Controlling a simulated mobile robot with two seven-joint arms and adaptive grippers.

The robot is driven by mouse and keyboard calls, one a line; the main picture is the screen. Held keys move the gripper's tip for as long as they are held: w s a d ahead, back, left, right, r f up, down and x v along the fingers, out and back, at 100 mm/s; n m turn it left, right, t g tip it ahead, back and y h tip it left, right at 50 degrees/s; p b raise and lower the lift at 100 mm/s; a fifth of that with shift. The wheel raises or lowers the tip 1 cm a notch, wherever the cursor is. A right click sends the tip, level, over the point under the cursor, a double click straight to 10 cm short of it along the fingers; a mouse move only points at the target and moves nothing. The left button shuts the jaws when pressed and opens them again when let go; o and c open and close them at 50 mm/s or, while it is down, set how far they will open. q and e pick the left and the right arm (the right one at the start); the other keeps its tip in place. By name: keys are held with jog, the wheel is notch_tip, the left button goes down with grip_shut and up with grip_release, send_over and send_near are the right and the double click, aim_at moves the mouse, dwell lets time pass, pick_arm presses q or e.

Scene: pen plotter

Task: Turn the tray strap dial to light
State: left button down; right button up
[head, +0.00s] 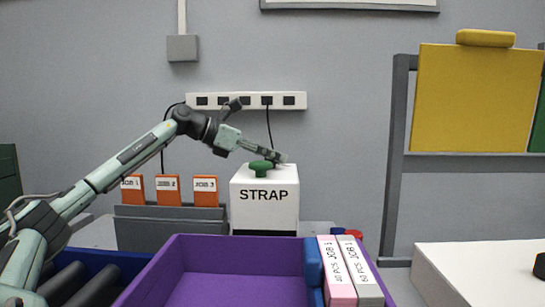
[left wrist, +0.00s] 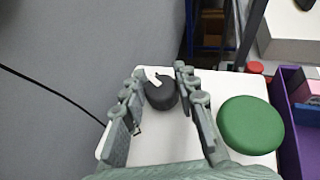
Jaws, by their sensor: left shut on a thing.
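The white box marked STRAP (head: 264,210) stands on the table in the middle of the head view. A green round knob (head: 261,167) is on its top and also shows in the left wrist view (left wrist: 250,125). A black dial with a white pointer (left wrist: 161,95) is on the same top in the left wrist view. My left gripper (head: 280,158) reaches over the box, shut on the black dial with a finger on each side. The pointer aims up and left in the wrist view. No setting marks for the dial are legible. My right gripper is out of view.
A grey rack with several orange job cards (head: 168,190) stands left of the box. A purple tray (head: 170,268) is in front, with pink and grey job boxes (head: 337,272) at its right. A power strip (head: 246,101) is on the wall behind.

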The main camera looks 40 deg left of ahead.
pick_arm(q)
jog(key=shift+f+n+y, duration=0.15)
jog(key=shift+n+y, duration=0.15)
jog(key=shift+n+t+y, duration=0.5)
jog(key=shift+n+y, duration=0.3)
jog(key=shift+d+n+y, duration=0.1)
jog(key=shift+n+y, duration=0.7)
jog(key=shift+y, duration=0.3)
jog(key=shift+n+t+y+p, duration=0.35)
jog(key=shift+n+t+y, duration=0.05)
jog(key=shift+n+y, duration=0.6)
jog(key=n+y, duration=0.2)
jog(key=n+g+y+p, duration=0.1)
jog(key=n+y, duration=0.1)
jog(key=y, duration=0.1)
jog(key=shift+w+d+r+n, duration=0.1)
jog(key=shift+r+n, duration=0.1)
jog(key=shift+n, duration=0.1)
jog(key=shift+n+g+y+p, duration=0.45)
jog(key=shift+n+g+y, duration=0.25)
jog(key=shift+n+y, duration=0.45)
jog(key=shift+a+f+n+g+y, duration=0.1)
jog(key=shift+a+n+g+y, duration=0.1)
jog(key=shift+n+g+y, duration=0.8)
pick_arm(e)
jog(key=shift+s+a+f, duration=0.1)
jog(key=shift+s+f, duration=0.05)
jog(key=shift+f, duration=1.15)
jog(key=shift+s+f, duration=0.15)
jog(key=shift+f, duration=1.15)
